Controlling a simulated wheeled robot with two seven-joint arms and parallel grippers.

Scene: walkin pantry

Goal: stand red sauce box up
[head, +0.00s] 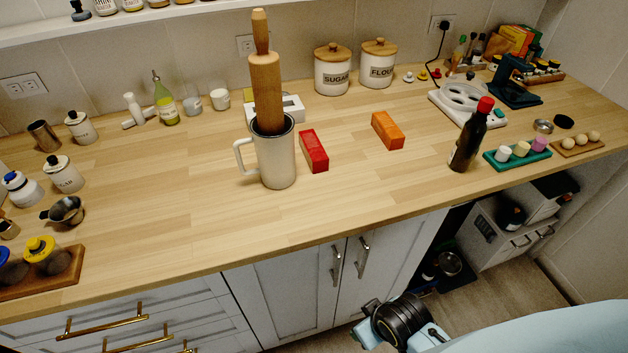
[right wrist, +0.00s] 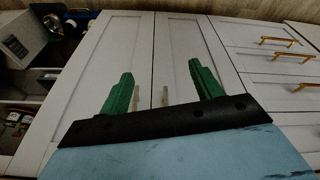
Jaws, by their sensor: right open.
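The red sauce box (head: 314,151) lies on its long side on the wooden counter, right of the white mug (head: 277,160). An orange box (head: 387,130) lies on the counter further right, apart from the red one. My right gripper (right wrist: 162,90) shows in the right wrist view with its two green fingers spread and nothing between them. It faces the white cabinet doors, below and away from the counter top. My left gripper is not seen in either view.
The mug holds a tall rolling pin (head: 265,90). A dark bottle with a red cap (head: 469,138) stands on the right, beside a green tray (head: 517,160). Canisters (head: 333,73) stand at the back. The counter in front of the red box is clear.

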